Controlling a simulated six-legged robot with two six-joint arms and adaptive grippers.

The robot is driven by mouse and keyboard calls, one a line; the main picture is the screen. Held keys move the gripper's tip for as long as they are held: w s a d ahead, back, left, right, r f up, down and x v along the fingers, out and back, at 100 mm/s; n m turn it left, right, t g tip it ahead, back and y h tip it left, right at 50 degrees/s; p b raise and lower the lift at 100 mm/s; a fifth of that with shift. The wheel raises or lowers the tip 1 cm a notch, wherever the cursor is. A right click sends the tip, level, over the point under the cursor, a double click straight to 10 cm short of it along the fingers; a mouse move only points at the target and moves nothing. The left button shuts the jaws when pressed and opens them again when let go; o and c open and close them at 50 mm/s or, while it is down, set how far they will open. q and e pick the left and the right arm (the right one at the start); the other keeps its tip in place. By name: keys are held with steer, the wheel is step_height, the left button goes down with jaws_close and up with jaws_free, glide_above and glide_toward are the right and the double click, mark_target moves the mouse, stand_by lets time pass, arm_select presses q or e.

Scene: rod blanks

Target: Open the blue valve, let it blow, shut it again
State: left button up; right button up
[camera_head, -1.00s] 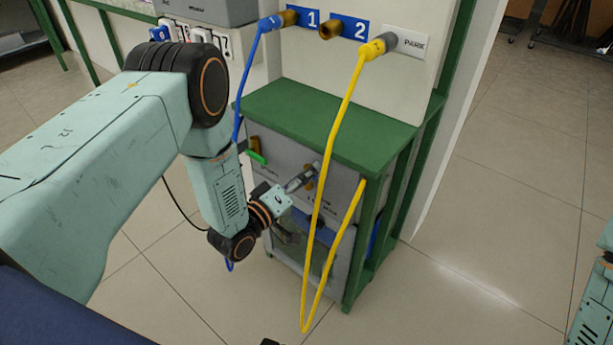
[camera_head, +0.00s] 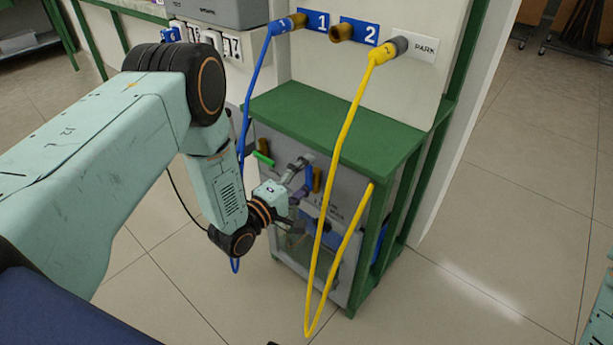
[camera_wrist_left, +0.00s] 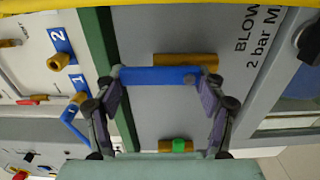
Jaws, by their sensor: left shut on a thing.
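The blue valve handle (camera_head: 309,179) is on the grey front panel of the green-framed cabinet, and its brass body (camera_head: 317,180) shows beside it. In the left wrist view the blue handle (camera_wrist_left: 158,76) spans between my fingers, lengthwise along the brass body (camera_wrist_left: 185,60). My left gripper (camera_head: 304,178) is shut on this handle, one finger at each end; the fingers also show in the left wrist view (camera_wrist_left: 161,77). In the head view the handle stands about upright. My right gripper is out of view.
A green valve handle (camera_head: 263,158) sits left of the blue one. A yellow hose (camera_head: 333,200) hangs from the PARK port in front of the cabinet. A blue hose (camera_head: 250,95) hangs from port 1. Port 2 (camera_head: 340,33) is free. The cabinet's green top (camera_head: 335,120) is bare.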

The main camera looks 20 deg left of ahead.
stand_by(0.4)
arm_select(q)
steer(key=o, duration=1.2)
steer(key=v, duration=1.2)
steer(key=x, duration=1.2)
